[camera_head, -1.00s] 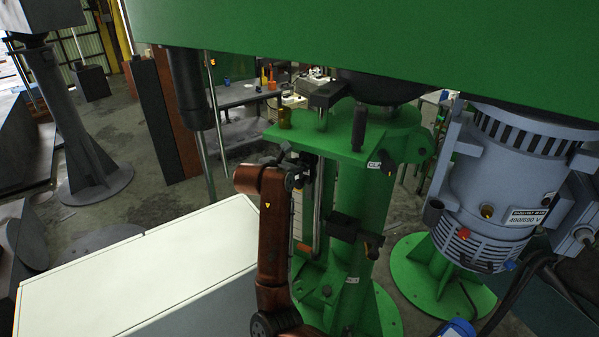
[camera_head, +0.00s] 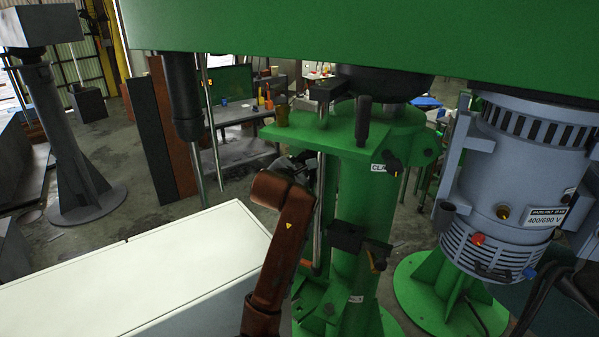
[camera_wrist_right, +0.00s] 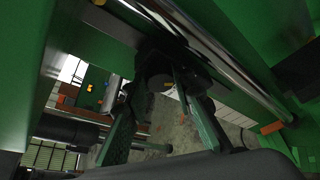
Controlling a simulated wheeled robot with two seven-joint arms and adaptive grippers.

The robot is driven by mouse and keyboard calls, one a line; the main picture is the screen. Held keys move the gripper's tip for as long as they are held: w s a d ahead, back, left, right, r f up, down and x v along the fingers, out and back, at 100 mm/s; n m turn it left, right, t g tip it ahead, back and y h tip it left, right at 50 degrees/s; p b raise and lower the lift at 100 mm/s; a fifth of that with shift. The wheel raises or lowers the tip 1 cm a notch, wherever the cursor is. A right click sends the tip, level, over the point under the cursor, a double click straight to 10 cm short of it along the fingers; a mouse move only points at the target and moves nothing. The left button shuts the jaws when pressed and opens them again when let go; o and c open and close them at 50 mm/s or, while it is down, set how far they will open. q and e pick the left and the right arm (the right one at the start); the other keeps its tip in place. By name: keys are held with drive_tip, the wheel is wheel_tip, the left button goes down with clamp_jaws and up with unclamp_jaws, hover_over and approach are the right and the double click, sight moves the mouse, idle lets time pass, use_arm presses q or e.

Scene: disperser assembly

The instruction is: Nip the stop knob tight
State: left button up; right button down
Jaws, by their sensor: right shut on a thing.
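In the right wrist view, the dark stop knob (camera_wrist_right: 159,82) sits between the fingertips of my right gripper (camera_wrist_right: 166,92). The two long fingers come up on either side, shut on it. It appears to project from a dark block beside a shiny rod (camera_wrist_right: 215,50). In the head view my right gripper (camera_head: 306,168) is a small dark shape beside the rod, largely hidden by my reddish-brown arm. The knob cannot be made out there. My left gripper is in neither view.
The green disperser column (camera_head: 352,200) stands beside my arm, with a black clamp block (camera_head: 347,236) on it. A green beam (camera_head: 360,35) spans overhead. A grey-blue motor (camera_head: 515,175) hangs at right. A white cabinet top (camera_head: 150,270) lies at lower left.

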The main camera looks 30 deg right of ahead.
drive_tip(key=shift+r, duration=0.15)
drive_tip(key=c, duration=2)
unclamp_jaws()
drive_tip(key=o, duration=0.4)
drive_tip(key=shift+a, duration=0.1)
drive_tip(key=v, duration=1.2)
